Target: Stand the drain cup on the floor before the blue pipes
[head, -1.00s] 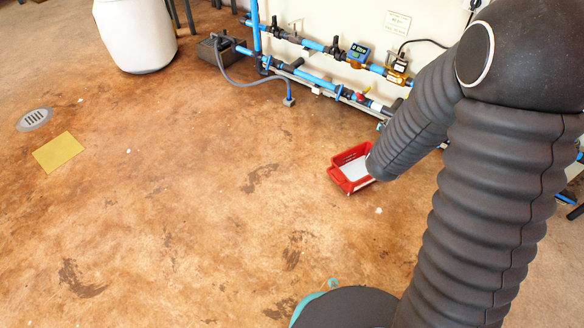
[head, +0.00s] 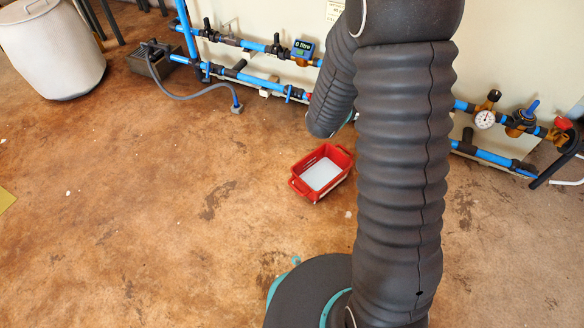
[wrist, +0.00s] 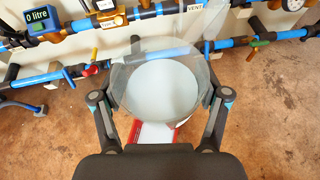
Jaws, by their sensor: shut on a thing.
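The drain cup (wrist: 160,84) is a clear, round, wide vessel with a pale disc-like bottom or contents, seen from above in the wrist view. My gripper (wrist: 160,101) is shut on it, one finger at each side. The cup and gripper are hidden behind my arm in the head view. The blue pipes (head: 255,86) run along the foot of the cream wall, and they cross the top of the wrist view (wrist: 140,14) beyond the cup. The cup's height above the floor is hard to tell.
A red crate (head: 295,183) with a white inside stands on the floor before the pipes; part of it shows below the cup in the wrist view (wrist: 130,134). A white drum (head: 55,55) and a grey hose (head: 190,96) are at the left. The brown floor (head: 150,210) is largely clear.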

